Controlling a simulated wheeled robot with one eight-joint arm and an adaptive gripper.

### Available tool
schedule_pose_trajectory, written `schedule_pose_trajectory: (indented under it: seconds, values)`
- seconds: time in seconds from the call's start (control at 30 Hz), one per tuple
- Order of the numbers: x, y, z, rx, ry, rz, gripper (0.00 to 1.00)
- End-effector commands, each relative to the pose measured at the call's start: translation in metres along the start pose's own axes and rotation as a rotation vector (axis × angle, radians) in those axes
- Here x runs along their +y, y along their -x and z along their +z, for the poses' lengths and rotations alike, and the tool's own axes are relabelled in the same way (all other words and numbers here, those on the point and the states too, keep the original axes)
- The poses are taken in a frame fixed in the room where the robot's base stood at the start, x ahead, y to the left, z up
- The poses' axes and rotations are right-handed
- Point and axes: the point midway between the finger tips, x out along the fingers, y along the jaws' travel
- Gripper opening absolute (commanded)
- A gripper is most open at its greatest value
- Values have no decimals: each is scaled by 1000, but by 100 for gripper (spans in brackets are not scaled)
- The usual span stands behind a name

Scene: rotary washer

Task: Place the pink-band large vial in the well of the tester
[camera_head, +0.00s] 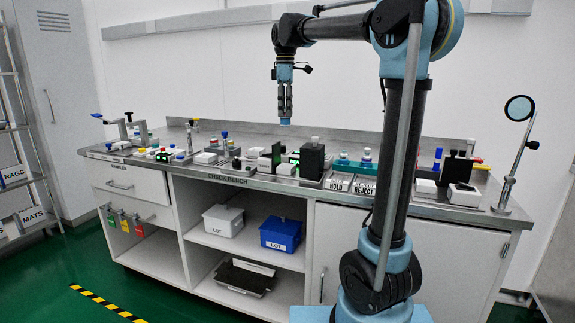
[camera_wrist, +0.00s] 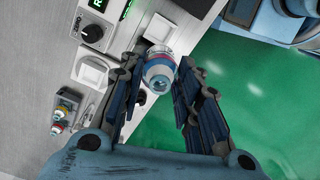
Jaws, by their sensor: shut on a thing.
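My gripper (camera_head: 285,112) hangs above the check bench in the head view, pointing down, its fingers shut on a vial (camera_head: 285,122). In the wrist view the vial (camera_wrist: 158,76) sits between the fingertips of my gripper (camera_wrist: 160,72). A pale square pad (camera_wrist: 157,27) lies just beyond the vial. The well is not clearly visible.
The check bench (camera_head: 300,183) carries several devices and coloured-cap vials. A tall black block (camera_head: 312,160) stands near the middle. HOLD and REJECT trays (camera_head: 352,184) are to its right. A round mirror-like disc on a stand (camera_head: 519,109) rises at the right end.

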Motion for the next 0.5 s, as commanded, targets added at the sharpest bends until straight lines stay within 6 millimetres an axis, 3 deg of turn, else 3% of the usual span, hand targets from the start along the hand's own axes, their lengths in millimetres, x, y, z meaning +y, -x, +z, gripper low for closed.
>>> schedule_pose_trajectory:
  seconds: [0.5]
  values:
    - [2, -107, 6, 0, -8, 0, 7]
